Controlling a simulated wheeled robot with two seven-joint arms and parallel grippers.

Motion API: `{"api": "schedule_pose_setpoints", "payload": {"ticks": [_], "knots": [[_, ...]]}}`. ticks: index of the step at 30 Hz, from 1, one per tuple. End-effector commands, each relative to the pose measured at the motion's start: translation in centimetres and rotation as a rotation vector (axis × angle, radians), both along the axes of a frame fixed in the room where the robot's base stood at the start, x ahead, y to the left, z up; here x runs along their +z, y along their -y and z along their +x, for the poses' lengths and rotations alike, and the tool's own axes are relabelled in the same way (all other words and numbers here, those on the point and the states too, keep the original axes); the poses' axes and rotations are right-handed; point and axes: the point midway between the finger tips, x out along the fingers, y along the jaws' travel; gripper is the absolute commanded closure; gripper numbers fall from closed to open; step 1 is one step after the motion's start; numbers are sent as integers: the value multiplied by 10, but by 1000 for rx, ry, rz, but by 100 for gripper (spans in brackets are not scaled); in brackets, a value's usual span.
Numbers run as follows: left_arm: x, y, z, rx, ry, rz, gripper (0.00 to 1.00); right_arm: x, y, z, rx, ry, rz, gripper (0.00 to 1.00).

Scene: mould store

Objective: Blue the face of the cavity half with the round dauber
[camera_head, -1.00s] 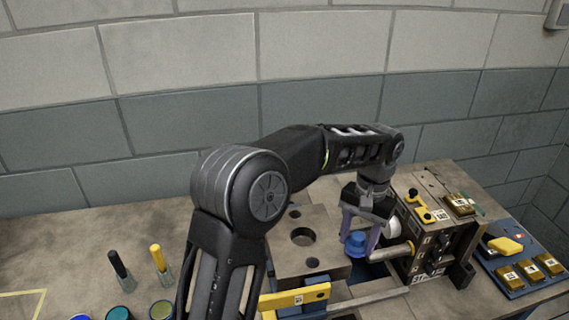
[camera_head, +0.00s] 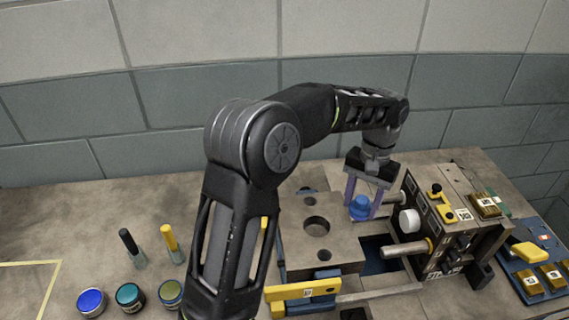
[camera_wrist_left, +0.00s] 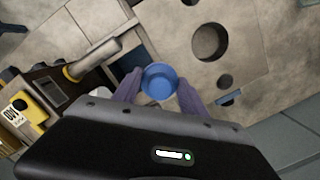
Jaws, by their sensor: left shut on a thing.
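A round blue dauber (camera_head: 360,207) is held between the purple fingers of my left gripper (camera_head: 361,212); its round blue end shows in the left wrist view (camera_wrist_left: 160,82). The gripper is shut on it, close beside the right edge of a flat tan block with a large round hole (camera_head: 316,226). To its right stands an upright block (camera_head: 455,235) with a white round knob (camera_head: 409,220) and a tan pin (camera_head: 408,248) projecting left. I cannot tell for certain which block is the cavity half. The dauber's working end is hidden. My right gripper is out of view.
Blue, teal and olive pots (camera_head: 130,296) stand at front left near a black-handled (camera_head: 131,246) and a yellow-handled tool (camera_head: 172,242). A yellow bar (camera_head: 302,290) lies before the tan block. A blue tray (camera_head: 540,262) with brass pieces is at right. The far left bench is mostly clear.

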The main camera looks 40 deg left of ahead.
Motion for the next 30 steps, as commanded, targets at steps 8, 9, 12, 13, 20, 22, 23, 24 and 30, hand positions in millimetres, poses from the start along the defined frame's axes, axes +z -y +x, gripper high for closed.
{"api": "schedule_pose_setpoints", "payload": {"ticks": [8, 9, 12, 13, 20, 22, 23, 24, 30], "knots": [[45, -117, -38, 354, -3, -2, 83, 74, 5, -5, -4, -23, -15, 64], [48, -131, -46, 400, -2, -1, 83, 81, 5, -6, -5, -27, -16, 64], [53, -158, -62, 494, -2, 2, 83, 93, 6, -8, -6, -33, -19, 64], [53, -164, -66, 514, -2, 3, 83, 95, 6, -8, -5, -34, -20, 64], [50, -177, -74, 564, 0, 5, 83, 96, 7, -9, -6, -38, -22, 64], [50, -176, -74, 564, 0, 5, 83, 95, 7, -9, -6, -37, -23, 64], [50, -176, -74, 563, 0, 5, 83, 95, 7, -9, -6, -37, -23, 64], [50, -176, -74, 563, 0, 5, 83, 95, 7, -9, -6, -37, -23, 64], [46, -176, -74, 562, -1, 5, 83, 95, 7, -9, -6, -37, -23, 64]]}}
